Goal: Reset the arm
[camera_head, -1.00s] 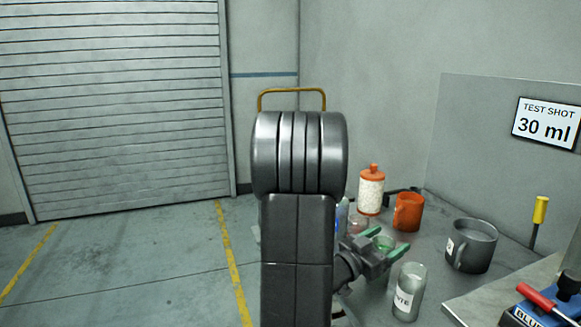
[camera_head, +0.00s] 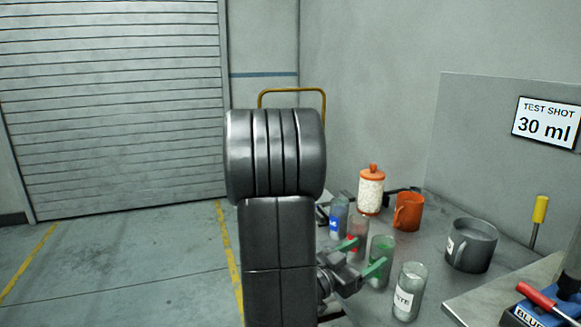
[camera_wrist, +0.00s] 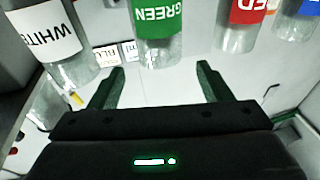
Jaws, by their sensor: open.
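My gripper (camera_head: 361,257) is open and empty, its two green fingers apart, left of the jar with the green label (camera_head: 381,272). In the wrist view my gripper (camera_wrist: 161,72) faces the green-labelled jar (camera_wrist: 158,30), which stands beyond the fingertips with a gap. My dark arm rises in the middle of the head view and hides part of the bench.
A white-labelled jar (camera_head: 410,290), a red-labelled jar (camera_head: 358,235) and a blue-labelled jar (camera_head: 339,218) stand close by. Behind are an orange mug (camera_head: 408,212), a grey mug (camera_head: 472,246) and an orange-lidded canister (camera_head: 370,193). Open floor lies left.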

